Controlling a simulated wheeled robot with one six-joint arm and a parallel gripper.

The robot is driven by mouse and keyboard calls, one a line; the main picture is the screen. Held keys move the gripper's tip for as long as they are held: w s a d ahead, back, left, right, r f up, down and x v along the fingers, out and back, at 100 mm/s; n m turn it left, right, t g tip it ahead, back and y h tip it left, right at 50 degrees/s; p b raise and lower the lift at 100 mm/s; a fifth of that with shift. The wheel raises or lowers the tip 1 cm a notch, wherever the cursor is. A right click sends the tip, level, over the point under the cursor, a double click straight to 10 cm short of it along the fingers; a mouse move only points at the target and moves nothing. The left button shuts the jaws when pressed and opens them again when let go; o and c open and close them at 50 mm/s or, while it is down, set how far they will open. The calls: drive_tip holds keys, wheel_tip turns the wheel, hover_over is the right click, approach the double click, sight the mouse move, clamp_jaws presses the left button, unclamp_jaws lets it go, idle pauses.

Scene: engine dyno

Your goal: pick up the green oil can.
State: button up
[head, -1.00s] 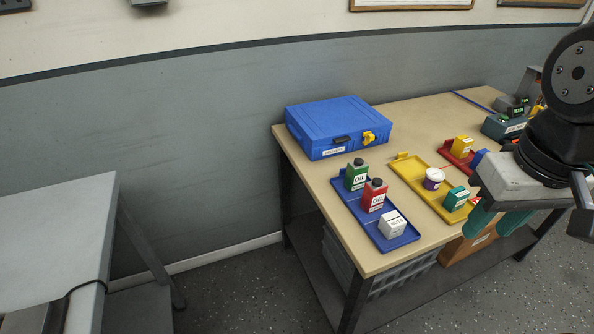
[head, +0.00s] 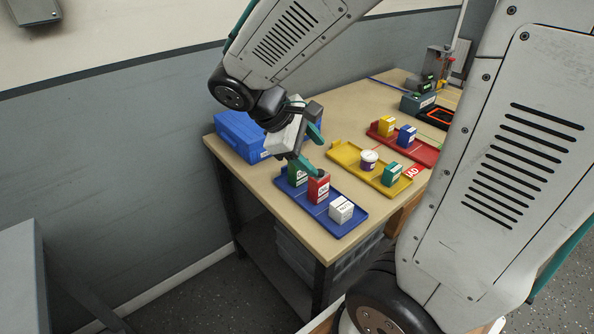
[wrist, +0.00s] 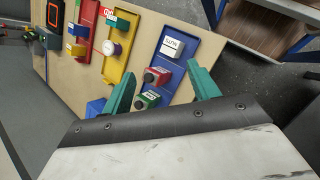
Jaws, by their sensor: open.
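The green oil can (head: 294,176) stands on the blue tray (head: 342,229) at its back end, partly hidden behind my gripper (head: 307,147) in the head view. In the wrist view the green can (wrist: 148,99) shows its dark cap and lies between my two green fingers (wrist: 160,90), nearer the left one. My gripper is open and empty, just above the can. I cannot tell whether a finger touches it. The red oil can (head: 318,188) stands right beside the green one; it also shows in the wrist view (wrist: 157,75).
A white box (head: 341,210) stands at the tray's front end. The blue case (head: 238,136) is behind and left of my gripper. The yellow tray (head: 345,152) and red tray (head: 425,152) with small items lie to the right. The table's front edge is close to the blue tray.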

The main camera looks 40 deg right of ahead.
drive_tip(key=w+d+f+n+h, duration=0.2)
drive_tip(key=w+f+n+h, duration=0.2)
drive_tip(key=w+f+n, duration=0.4)
drive_tip(key=n+t+h, duration=0.3)
drive_tip(key=n, duration=0.1)
approach(291, 167)
drive_tip(key=x, duration=0.5)
drive_tip(key=shift+w, duration=0.3)
drive_tip(key=shift+w+d+f, duration=0.15)
drive_tip(key=shift+d+f, duration=0.05)
drive_tip(key=shift+d, duration=0.05)
drive_tip(key=x, duration=0.7)
drive_tip(key=shift+s+d+f, duration=0.1)
drive_tip(key=shift+s, duration=0.3)
drive_tip(key=c, duration=1.2)
